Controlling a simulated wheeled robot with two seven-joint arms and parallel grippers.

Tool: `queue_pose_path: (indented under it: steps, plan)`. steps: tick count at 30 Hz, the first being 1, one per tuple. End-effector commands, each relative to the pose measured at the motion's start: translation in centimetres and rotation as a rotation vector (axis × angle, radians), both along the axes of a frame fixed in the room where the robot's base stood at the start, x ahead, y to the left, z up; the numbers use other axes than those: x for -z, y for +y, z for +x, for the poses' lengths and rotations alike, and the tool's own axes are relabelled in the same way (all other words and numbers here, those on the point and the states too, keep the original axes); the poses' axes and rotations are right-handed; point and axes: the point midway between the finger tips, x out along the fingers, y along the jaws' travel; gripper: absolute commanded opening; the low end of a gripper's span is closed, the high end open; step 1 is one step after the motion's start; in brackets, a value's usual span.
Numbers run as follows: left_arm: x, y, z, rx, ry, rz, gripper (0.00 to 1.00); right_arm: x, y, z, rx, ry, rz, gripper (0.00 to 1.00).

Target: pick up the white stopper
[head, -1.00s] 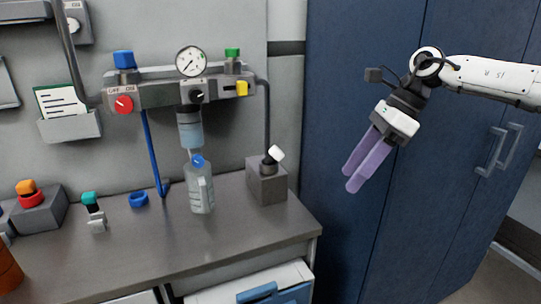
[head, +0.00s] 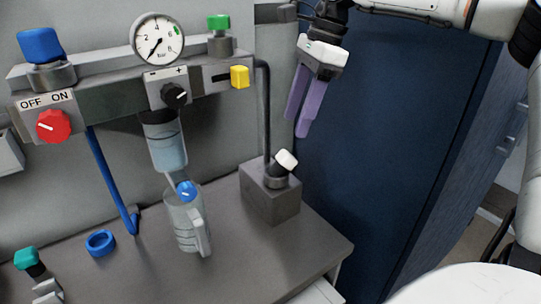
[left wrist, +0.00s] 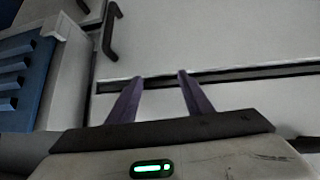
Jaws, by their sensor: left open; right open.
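The white stopper (head: 286,159) sits tilted on the short grey neck of a grey block at the right end of the bench. My right gripper (head: 294,128) is above it in the head view, with purple fingers pointing down, open and empty. A gap shows in the picture between its fingertips and the stopper. My left gripper (left wrist: 160,76) shows only in the left wrist view, open and empty, in front of pale panels with dark handles. The stopper is not in that view.
The grey block (head: 270,195) stands near the bench's right edge, with a dark pipe behind it. A clear bottle (head: 187,225) and a blue ring (head: 101,243) stand left of it. A gauge (head: 158,40) is above. A blue cabinet (head: 385,130) is at the right.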

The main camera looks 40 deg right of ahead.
Motion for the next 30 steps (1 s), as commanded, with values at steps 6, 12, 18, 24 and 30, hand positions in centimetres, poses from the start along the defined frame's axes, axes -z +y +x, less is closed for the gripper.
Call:
queue_pose_path:
  steps: [6,12,18,24,30]
  plan:
    - [0.5,0.0,-1.0,0.001,0.022,0.001,0.46,3.1,0.8,0.4,-0.001,0.004,0.001,0.52]
    - [0.2,0.0,-1.0,0.001,0.023,0.001,0.46,4.5,1.3,0.7,-0.002,0.004,0.001,0.52]
    - [-0.5,-0.1,-0.9,0.002,0.021,0.0,0.46,7.4,2.2,1.3,-0.001,0.005,0.001,0.52]
    - [-0.8,-0.1,-0.4,0.002,0.012,0.0,0.46,8.5,2.5,1.6,0.0,-0.001,0.0,0.52]
    - [-0.9,-0.1,-0.1,0.002,0.005,0.0,0.46,8.5,2.4,1.6,0.0,-0.001,0.0,0.47]
